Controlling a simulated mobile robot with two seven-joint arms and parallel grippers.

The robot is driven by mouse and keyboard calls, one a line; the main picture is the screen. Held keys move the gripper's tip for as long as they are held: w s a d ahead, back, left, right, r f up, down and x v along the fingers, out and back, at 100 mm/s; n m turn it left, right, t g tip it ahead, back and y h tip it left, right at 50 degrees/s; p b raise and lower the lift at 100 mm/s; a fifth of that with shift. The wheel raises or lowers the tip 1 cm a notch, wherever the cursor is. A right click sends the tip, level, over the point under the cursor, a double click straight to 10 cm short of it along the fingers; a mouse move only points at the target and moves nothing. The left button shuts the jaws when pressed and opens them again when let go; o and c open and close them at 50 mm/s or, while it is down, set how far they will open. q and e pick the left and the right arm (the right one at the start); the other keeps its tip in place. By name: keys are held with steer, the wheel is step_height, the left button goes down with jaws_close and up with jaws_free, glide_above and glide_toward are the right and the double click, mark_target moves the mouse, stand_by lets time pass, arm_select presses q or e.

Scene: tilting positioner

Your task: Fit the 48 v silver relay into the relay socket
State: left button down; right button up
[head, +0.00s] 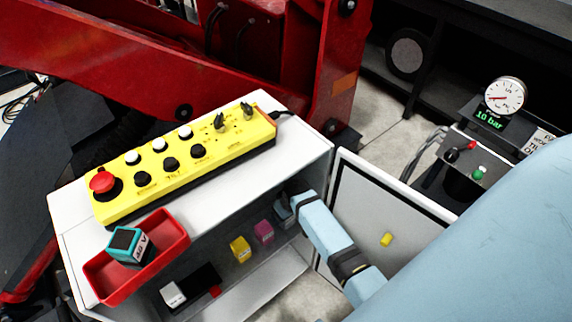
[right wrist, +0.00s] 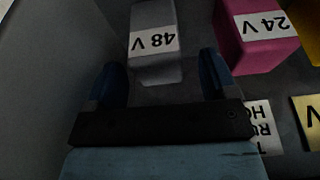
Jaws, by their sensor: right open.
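The silver relay (right wrist: 154,18), with a white 48 V label, stands inside the cabinet, ahead of my right gripper in the right wrist view. My right gripper (right wrist: 160,64) is open, with one blue finger to each side of the relay's near end; I cannot tell whether they touch it. In the head view my right gripper (head: 285,208) reaches into the cabinet's right end and mostly hides the silver relay. A black block (head: 201,280) lies deeper left in the cabinet; I cannot tell whether it is the relay socket. My left gripper is not in view.
A pink 24 V relay (right wrist: 247,42) stands close right of the silver one, with a yellow relay (head: 240,249) beyond. A white block (head: 172,294) is farther left. The cabinet wall (right wrist: 50,70) is close on the left. A red tray (head: 103,288) holds a teal relay (head: 124,243).

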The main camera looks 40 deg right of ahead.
steer(key=x, duration=0.3)
steer(key=shift+f, duration=0.25)
steer(key=shift+c, duration=0.3)
steer(key=shift+d, duration=0.1)
steer(key=c, duration=1)
steer(key=shift+r, duration=0.15)
